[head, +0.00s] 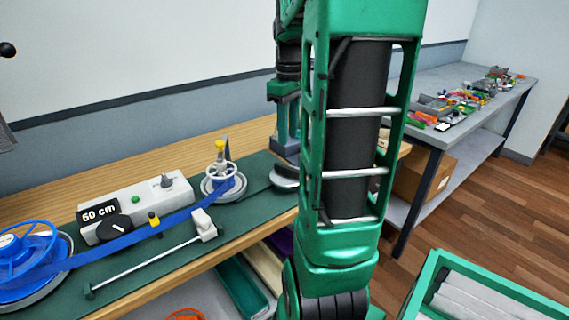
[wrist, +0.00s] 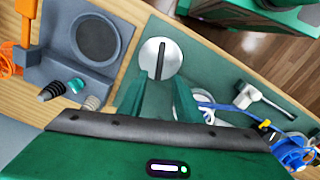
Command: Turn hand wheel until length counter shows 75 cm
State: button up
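The length counter (head: 98,212) reads 50 cm on its black display, on a white box on the green mat. The white hand wheel (head: 222,183), with a yellow-topped knob, stands right of the box, and the blue strap (head: 150,231) runs to it from a blue reel (head: 25,255). In the wrist view the hand wheel is partly hidden by a finger. My gripper (wrist: 160,92) is open and empty; its green fingers are apart near a round silver disc (wrist: 150,52) with a dark bar. In the head view my arm hides the gripper.
A white lever device (head: 204,224) with a long rod lies in front of the box. A grey holder (wrist: 70,45) with small tools stands on the bench's other side of the disc. A cluttered side table (head: 450,110) and a green crate (head: 470,290) are at right.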

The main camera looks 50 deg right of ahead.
aim_at(288, 167)
notch_tip(288, 167, down, 11)
jog(key=shift+r, duration=0.15)
dwell(0.4)
grip_shut()
